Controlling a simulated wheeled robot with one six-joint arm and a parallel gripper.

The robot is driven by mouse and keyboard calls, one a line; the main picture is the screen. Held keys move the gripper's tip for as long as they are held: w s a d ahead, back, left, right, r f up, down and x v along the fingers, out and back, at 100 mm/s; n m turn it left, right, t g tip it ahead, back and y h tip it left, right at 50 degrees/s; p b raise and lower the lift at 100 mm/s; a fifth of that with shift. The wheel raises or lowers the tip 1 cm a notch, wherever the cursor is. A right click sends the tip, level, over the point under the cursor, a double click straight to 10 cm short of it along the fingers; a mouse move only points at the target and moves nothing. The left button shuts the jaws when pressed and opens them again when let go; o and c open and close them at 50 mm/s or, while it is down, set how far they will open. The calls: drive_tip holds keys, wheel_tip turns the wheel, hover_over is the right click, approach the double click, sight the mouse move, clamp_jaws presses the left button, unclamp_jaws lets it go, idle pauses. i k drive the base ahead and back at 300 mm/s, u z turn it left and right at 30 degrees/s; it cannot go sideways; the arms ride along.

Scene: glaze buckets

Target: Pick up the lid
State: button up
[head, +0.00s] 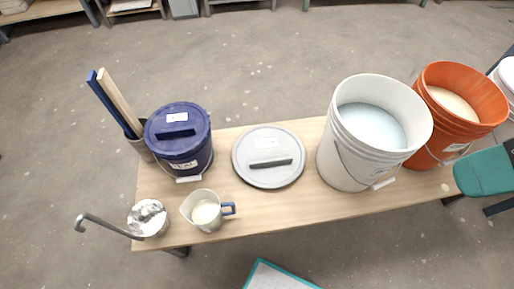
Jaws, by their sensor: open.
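A round grey lid (269,140) lies flat on the wooden bench (236,219). It has a dark bar handle across it and a pale label. It lies between a small blue bucket and a large white bucket, apart from both. The blue bucket (186,162) has its own blue lid (177,122) on, with a dark handle and a white label. The white bucket (345,158) is open and holds pale blue glaze. My gripper is not in view.
A jug (206,213) and a metal ladle (149,218) sit at the bench's front left. Sticks (119,102) stand in a container behind. An open orange bucket (430,150) and a teal seat (484,172) are at the right. Bench space right of the jug is clear.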

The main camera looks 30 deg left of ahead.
sight(266, 156)
drive_tip(key=z, duration=0.4)
drive_tip(key=k, duration=0.95)
drive_tip(key=u, duration=1.1)
drive_tip(key=i, duration=1.2)
drive_tip(key=z, duration=0.1)
